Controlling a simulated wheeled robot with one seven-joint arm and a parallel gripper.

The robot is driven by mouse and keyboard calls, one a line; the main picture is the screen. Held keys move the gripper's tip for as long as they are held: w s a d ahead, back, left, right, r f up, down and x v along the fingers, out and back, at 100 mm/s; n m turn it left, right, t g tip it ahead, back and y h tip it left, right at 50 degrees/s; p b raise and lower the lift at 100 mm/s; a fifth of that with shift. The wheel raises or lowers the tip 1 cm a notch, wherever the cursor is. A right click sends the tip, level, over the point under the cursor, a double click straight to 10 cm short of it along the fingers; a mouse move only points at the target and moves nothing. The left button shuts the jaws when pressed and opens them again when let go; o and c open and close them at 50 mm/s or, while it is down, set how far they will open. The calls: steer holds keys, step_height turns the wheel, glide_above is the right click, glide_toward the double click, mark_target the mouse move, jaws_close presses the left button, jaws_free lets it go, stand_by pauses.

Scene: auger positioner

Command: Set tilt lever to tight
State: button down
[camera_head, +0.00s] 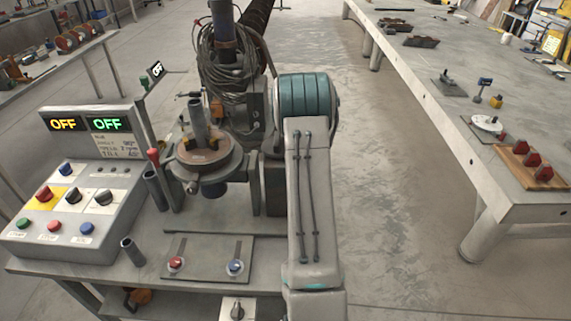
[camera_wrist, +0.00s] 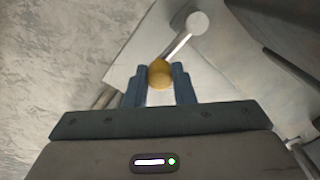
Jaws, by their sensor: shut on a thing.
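In the wrist view, my gripper (camera_wrist: 159,76) has its two blue fingers closed on either side of a yellow knob (camera_wrist: 160,72). A thin metal lever rod (camera_wrist: 177,46) runs from beside the knob up to a round pale hub (camera_wrist: 198,23). This looks like the tilt lever; no label shows on it. In the head view, the positioner (camera_head: 205,160) stands left of my arm, with a round table and an upright tube on it. My arm hides the gripper and the yellow knob there.
A control box (camera_head: 75,205) with two OFF displays, buttons and knobs stands at left. A red-topped lever (camera_head: 153,157) rises beside the positioner. A plate with red and blue knobs (camera_head: 207,258) lies in front. A long workbench (camera_head: 470,150) stands right, across clear floor.

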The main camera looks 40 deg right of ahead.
steer(key=shift+d, duration=0.15)
steer(key=c, duration=1.2)
jaws_free()
step_height(320, 180, up, 14)
steer(key=b, duration=0.1)
steer(key=shift+s+f, duration=0.15)
